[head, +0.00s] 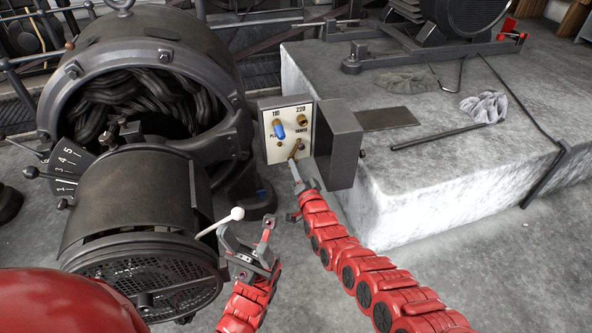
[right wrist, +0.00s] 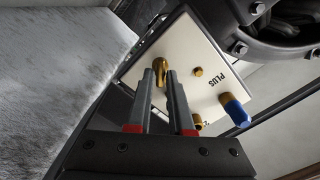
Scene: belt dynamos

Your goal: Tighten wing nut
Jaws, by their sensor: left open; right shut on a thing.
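A pale terminal panel (head: 268,120) carries the markings 110, 220, PLUS and MINUS. A brass wing nut (head: 298,147) sits at its lower right, below the MINUS marking; it also shows in the right wrist view (right wrist: 160,72). My right gripper (head: 294,164) is shut on this wing nut, its two grey fingers (right wrist: 167,72) reaching to the panel and partly hiding the nut. A blue-capped part (head: 278,130) sits at the panel's left and a brass terminal (head: 303,123) under 220. My left gripper (head: 248,232) is open and empty, low in front of the panel.
A large dark dynamo (head: 150,50) with a numbered dial stands left; its white-knobbed lever (head: 236,213) is close to my left gripper. An open grey box door (head: 338,145) flanks the panel's right. A stone plinth (head: 400,210) stands right, bearing a rod (head: 437,137) and rag (head: 484,106).

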